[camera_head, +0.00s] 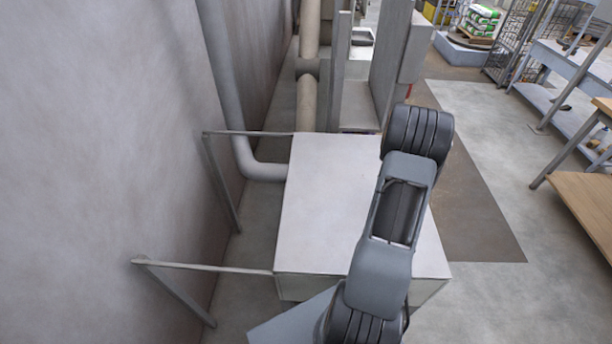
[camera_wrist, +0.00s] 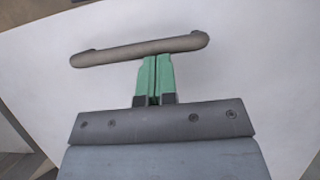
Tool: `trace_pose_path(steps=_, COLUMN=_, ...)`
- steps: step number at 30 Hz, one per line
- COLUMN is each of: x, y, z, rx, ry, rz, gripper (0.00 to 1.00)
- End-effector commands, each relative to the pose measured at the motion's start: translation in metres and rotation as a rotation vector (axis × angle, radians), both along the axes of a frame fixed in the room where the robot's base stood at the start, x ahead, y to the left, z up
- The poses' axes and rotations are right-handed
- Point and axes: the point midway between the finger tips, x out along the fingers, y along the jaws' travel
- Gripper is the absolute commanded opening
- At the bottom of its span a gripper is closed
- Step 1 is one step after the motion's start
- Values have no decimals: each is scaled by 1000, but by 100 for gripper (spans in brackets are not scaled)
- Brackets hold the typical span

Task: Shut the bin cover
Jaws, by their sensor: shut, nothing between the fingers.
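The bin cover (camera_head: 335,200) is a pale flat panel on top of the grey box-shaped bin (camera_head: 295,287) in the head view. It looks level with the bin's top, and I see no gap along its visible edges. My arm hides its right part. In the wrist view the pale panel (camera_wrist: 250,80) fills most of the picture and carries a dark grey bar handle (camera_wrist: 140,49). My gripper (camera_wrist: 155,60) has green fingers pressed together, empty, with their tips close to the handle's lower side. I cannot tell if they touch it. The head view does not show the fingers.
Two thin metal rails (camera_head: 205,267) run from the bin to the left wall. A grey pipe (camera_head: 228,100) runs down behind them. Machine uprights (camera_head: 385,60) stand behind the bin. Open floor (camera_head: 500,160) lies to the right, with a wooden-topped bench (camera_head: 585,205) beyond.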

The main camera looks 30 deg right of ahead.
Motion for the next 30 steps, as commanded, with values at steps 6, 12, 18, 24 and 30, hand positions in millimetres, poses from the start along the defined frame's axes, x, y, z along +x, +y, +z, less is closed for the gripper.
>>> trace_pose_path(steps=6, x=8, y=12, z=25, rx=-4, ry=-3, rz=4, gripper=0)
trace_pose_path(steps=12, x=20, y=29, z=63, rx=-6, ry=-4, rz=8, gripper=0)
trace_pose_path(steps=18, x=28, y=44, z=96, rx=-4, ry=-4, rz=7, gripper=0)
trace_pose_path(steps=24, x=32, y=53, z=116, rx=-4, ry=-2, rz=5, gripper=0)
trace_pose_path(steps=30, x=34, y=56, z=123, rx=-3, ry=-1, rz=4, gripper=0)
